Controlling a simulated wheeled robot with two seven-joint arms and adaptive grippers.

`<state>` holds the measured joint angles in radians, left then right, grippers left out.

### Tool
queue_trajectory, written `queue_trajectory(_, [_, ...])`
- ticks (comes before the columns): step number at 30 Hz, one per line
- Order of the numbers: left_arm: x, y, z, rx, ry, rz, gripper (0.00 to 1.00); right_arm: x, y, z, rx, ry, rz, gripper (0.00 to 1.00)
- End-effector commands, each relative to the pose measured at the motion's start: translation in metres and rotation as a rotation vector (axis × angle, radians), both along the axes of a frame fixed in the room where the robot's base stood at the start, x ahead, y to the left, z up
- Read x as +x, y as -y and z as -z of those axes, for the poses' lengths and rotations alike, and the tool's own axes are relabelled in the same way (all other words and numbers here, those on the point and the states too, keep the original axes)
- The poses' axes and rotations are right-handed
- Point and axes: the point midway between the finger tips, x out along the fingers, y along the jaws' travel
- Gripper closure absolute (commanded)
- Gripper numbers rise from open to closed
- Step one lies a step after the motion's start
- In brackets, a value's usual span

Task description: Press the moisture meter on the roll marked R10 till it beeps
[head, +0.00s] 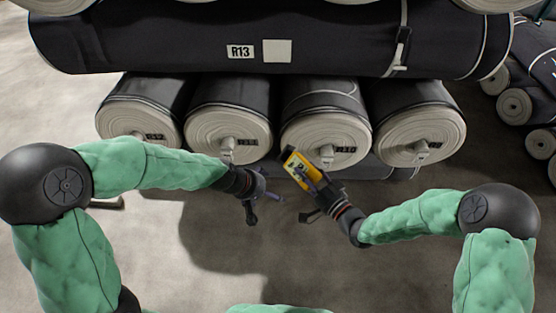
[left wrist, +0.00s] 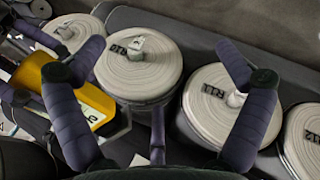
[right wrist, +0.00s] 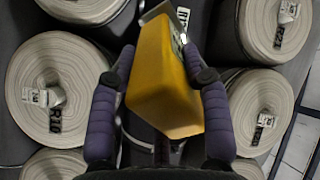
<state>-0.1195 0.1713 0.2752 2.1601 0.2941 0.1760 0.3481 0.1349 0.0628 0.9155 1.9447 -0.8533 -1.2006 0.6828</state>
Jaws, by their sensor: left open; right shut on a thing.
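The yellow moisture meter (head: 298,170) with a dark-framed screen is tilted in my right gripper (head: 318,190), which is shut on it. In the right wrist view the meter (right wrist: 165,85) sits between the fingers. The roll marked R10 (head: 326,125) is third from the left in the lower row. Its pale end and mark also show in the left wrist view (left wrist: 140,72) and at left in the right wrist view (right wrist: 55,75). The meter is in front of its lower left side; I cannot tell whether they touch. My left gripper (head: 252,205) is open and empty, below R11.
The roll marked R11 (head: 228,125) is left of R10, with one more roll on each outer side. A large dark roll marked R13 (head: 200,40) lies above. More rolls (head: 515,105) lie at the right. The floor in front is clear.

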Motion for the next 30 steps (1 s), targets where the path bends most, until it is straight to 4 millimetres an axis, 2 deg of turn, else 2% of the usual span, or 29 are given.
queue_trajectory(1, [0.004, 0.005, -0.022, -0.025, 0.02, -0.013, 0.0, 0.0, 0.0, -0.001, 0.001, 0.002, 0.001, 0.81])
queue_trajectory(6, [0.007, 0.019, -0.082, -0.111, 0.05, -0.047, 0.0, 0.0, 0.0, -0.001, 0.001, 0.002, 0.001, 0.81])
queue_trajectory(10, [0.005, 0.028, -0.119, -0.166, 0.065, -0.06, 0.0, 0.0, 0.0, -0.001, 0.001, 0.002, 0.001, 0.81])
queue_trajectory(15, [0.001, 0.034, -0.145, -0.211, 0.071, -0.067, 0.0, 0.0, 0.0, -0.001, 0.001, 0.002, 0.001, 0.81])
queue_trajectory(20, [0.001, 0.039, -0.148, -0.223, 0.071, -0.068, 0.0, 0.0, 0.0, -0.001, 0.001, 0.002, 0.001, 0.81])
queue_trajectory(30, [0.023, 0.066, -0.112, -0.221, 0.069, -0.068, 0.0, 0.0, 0.0, -0.001, 0.001, 0.002, 0.001, 0.81])
